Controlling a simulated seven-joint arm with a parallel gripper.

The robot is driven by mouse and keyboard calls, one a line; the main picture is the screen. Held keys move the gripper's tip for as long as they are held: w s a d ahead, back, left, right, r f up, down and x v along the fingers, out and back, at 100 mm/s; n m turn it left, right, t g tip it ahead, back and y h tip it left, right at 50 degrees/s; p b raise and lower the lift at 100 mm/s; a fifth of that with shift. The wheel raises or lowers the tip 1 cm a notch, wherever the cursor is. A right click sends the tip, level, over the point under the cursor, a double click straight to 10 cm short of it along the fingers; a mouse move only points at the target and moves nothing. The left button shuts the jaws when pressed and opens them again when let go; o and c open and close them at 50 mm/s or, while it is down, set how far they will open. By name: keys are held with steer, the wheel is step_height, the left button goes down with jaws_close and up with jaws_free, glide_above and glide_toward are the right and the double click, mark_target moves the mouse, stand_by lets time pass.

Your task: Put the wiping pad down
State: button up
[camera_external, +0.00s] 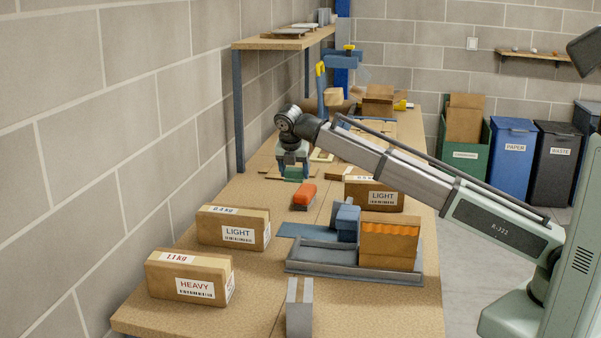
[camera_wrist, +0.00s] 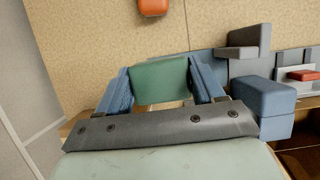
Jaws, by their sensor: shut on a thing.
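The wiping pad, a green block, is held between the two blue fingers of my gripper (camera_external: 293,172). In the outside view the pad (camera_external: 296,174) shows small at the fingertips, low over the workbench (camera_external: 255,192). I cannot tell whether it touches the bench top.
An orange-topped block (camera_external: 304,196) lies nearer the camera. Cartons marked LIGHT (camera_external: 233,228) and HEAVY (camera_external: 188,277) stand along the left. Bare bench lies left of my gripper.

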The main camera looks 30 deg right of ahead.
steer(key=shift+w+d, duration=0.75)
steer(key=shift+d+f, duration=0.1)
steer(key=shift+f, duration=7.45)
steer(key=shift+f, duration=0.45)
steer(key=o, duration=1)
steer(key=shift+o, duration=0.2)
steer(key=shift+r, duration=0.2)
steer(key=shift+r, duration=0.3)
steer(key=v, duration=1.2)
